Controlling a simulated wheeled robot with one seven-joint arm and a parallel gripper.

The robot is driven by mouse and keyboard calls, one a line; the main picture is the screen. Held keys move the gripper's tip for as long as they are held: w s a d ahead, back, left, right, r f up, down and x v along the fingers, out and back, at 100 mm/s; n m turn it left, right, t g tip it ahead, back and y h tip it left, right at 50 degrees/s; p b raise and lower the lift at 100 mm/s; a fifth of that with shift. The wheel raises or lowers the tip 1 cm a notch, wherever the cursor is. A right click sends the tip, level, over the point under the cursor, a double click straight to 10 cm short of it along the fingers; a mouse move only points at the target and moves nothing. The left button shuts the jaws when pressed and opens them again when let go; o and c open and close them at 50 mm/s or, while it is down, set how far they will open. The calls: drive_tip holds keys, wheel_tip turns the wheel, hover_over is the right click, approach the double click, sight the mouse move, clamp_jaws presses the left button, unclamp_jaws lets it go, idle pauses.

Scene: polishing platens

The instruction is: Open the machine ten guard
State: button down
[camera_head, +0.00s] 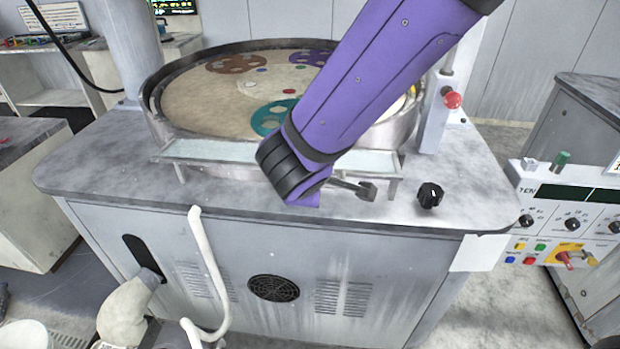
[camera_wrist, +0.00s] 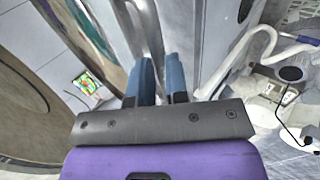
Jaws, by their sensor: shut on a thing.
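The guard (camera_head: 212,151) is a pale, see-through panel along the front of the round polishing basin (camera_head: 152,112). It looks lowered, with its middle hidden behind my purple arm. In the wrist view my gripper (camera_wrist: 159,65) has its two blue fingers close around a narrow metallic bar (camera_wrist: 153,28), which seems to be part of the guard. The exact contact is hard to make out. In the head view the fingers are hidden by my arm. The brownish platen (camera_head: 200,104) carries several coloured carriers, including a teal one (camera_head: 272,117).
A red knob (camera_head: 452,100) on a post stands right of the basin, and a black dial (camera_head: 430,194) sits on the worktop. A control panel (camera_head: 565,215), its label partly reading "EN", is at the right. White hoses (camera_head: 207,262) hang before the cabinet. The worktop's left side is clear.

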drive_tip(key=c, duration=1.1)
unclamp_jaws()
drive_tip(key=shift+s, duration=0.1)
drive_tip(key=v, duration=1)
drive_tip(key=shift+s+r, duration=0.25)
drive_tip(key=shift+r, duration=0.05)
drive_tip(key=shift+c, duration=0.6)
